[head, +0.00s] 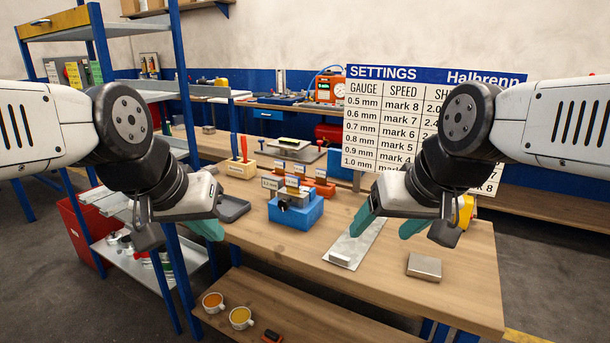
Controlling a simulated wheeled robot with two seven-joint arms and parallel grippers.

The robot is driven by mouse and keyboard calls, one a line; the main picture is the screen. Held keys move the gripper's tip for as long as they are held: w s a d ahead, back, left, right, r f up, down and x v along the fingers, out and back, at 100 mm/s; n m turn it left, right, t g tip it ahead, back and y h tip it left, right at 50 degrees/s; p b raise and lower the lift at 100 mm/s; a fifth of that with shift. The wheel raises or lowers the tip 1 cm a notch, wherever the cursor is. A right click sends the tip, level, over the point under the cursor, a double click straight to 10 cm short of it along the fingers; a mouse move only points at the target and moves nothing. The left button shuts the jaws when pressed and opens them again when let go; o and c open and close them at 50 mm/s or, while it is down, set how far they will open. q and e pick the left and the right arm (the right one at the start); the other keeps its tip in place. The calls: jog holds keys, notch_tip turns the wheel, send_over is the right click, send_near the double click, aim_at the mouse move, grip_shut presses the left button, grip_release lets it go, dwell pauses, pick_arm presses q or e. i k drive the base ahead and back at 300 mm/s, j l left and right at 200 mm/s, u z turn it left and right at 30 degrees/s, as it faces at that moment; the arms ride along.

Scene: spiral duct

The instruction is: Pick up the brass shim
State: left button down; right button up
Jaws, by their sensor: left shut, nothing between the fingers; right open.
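I cannot pick out the brass shim for certain. Small labelled pieces (292,181) stand in a group at the middle of the bench, some with yellowish parts too small to tell. In front of them is a blue block (300,214) with a metal fixture on top. My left gripper (208,229) is shut and empty, left of the blue block, near the bench's left edge. My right gripper (388,224) is open and empty, its teal fingertips apart, above the bench to the right of the blue block. A yellow object (466,210) is partly hidden behind the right gripper.
A flat metal plate (350,246) lies on the wooden bench (390,298), and a metal block (424,266) sits to its right. A settings board (375,130) stands behind. Two cups (241,317) are on the lower shelf.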

aim_at(322, 174)
jog(key=i+j+u, duration=0.1)
jog(key=i+j, duration=0.2)
jog(key=i, duration=0.2)
jog(key=i+j+u, duration=0.15)
jog(key=i, duration=0.35)
jog(key=j, duration=0.1)
